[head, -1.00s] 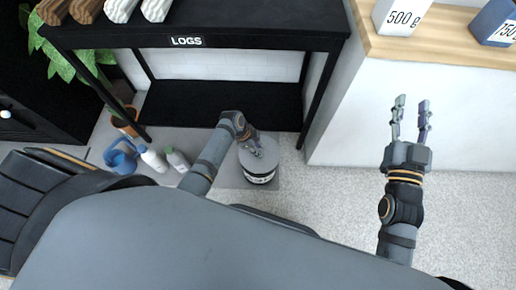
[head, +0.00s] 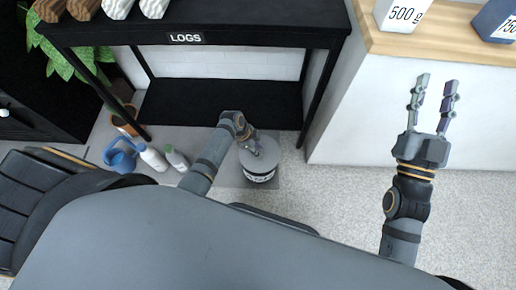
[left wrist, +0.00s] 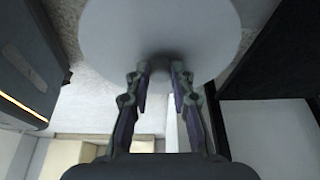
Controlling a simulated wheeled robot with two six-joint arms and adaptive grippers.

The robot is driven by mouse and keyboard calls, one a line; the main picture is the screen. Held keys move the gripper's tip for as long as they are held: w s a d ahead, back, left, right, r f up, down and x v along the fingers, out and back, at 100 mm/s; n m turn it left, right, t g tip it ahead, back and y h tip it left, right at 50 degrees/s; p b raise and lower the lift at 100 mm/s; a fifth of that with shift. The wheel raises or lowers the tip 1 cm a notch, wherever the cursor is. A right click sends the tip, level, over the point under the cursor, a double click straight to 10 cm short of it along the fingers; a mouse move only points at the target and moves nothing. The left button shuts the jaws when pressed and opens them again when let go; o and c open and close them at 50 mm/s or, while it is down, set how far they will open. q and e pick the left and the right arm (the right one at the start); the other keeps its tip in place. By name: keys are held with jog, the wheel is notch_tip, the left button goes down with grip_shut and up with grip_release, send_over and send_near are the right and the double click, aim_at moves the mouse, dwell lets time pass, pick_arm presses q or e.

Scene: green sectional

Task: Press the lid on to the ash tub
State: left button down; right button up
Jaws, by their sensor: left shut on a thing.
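The ash tub (head: 260,177), pale with a dark band and a label, stands on a grey mat on the floor. The round grey lid (head: 268,157) lies over its top and hides the opening. I cannot tell whether the lid is fully seated. My left gripper (head: 256,150) is above the lid, shut on its knob. My right gripper (head: 438,82) is open and empty, in front of the white counter.
A black table (head: 240,22) labelled LOGS stands behind the tub. A blue watering can (head: 121,158), white bottles (head: 153,158) and a plant pot (head: 127,122) stand to the left. A wood-topped counter (head: 440,35) holds boxes at right. The floor right of the tub is clear.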

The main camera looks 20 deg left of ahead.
pick_arm(q)
jog(key=shift+p, duration=0.3)
jog(key=shift+f+p, duration=0.25)
jog(key=shift+p, duration=0.05)
dwell(1.4)
jog(key=c, duration=1.1)
grip_release()
jog(key=shift+o, duration=0.4)
jog(key=o, duration=0.4)
jog(key=shift+r, duration=0.1)
